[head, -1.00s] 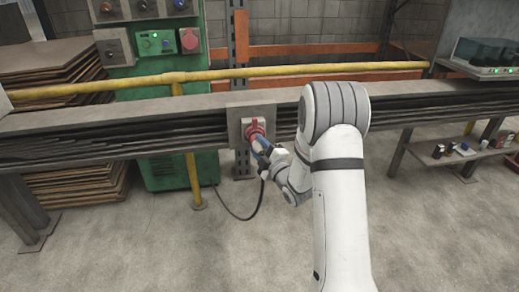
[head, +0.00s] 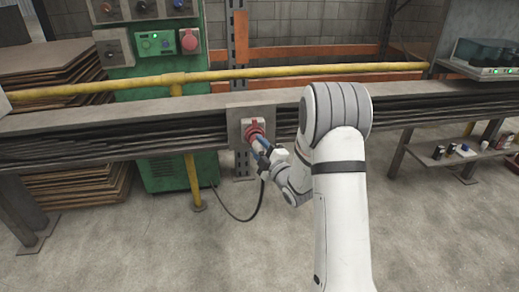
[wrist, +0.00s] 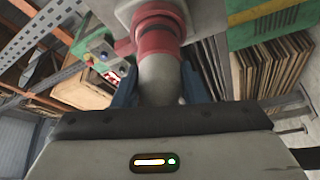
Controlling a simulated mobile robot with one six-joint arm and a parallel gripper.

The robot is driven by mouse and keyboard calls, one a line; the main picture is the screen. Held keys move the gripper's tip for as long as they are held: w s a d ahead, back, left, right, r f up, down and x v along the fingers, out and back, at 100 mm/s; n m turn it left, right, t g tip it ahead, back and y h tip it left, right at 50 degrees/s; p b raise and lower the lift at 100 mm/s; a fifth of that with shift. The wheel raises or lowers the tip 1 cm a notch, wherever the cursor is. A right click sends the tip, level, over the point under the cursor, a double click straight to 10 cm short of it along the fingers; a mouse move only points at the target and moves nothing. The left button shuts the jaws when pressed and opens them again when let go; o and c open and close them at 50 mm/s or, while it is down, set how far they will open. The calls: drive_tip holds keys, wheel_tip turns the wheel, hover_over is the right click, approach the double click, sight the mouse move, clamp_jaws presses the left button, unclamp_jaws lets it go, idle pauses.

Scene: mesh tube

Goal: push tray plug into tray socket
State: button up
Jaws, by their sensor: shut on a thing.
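The red tray socket (head: 254,127) sits on a grey plate fixed to the front of the cable tray. My gripper (head: 262,150) is right in front of it, with blue fingers shut on the tray plug. In the wrist view, the plug's grey body (wrist: 160,78) lies between the fingers, and my gripper (wrist: 158,92) is behind the red parts. The red collar (wrist: 157,38) lines up with the grey body and meets the socket. I cannot tell how deep the plug sits. The plug's rear is hidden by my gripper.
A black cable (head: 238,217) hangs below and loops to the green cabinet. A yellow pipe (head: 290,72) runs above the tray (head: 80,125). Stacked boards (head: 75,195) lie at left. A low shelf (head: 455,155) with small bottles stands at right. The floor in front is clear.

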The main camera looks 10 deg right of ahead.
drive_tip(key=shift+w+b, duration=0.5)
drive_tip(key=shift+w, duration=0.05)
idle(0.6)
drive_tip(key=o, duration=1)
drive_tip(key=p+v, duration=0.1)
drive_tip(key=v, duration=0.6)
drive_tip(key=shift+s+p, duration=0.3)
drive_tip(key=shift+s, duration=0.05)
drive_tip(key=shift+f, duration=0.15)
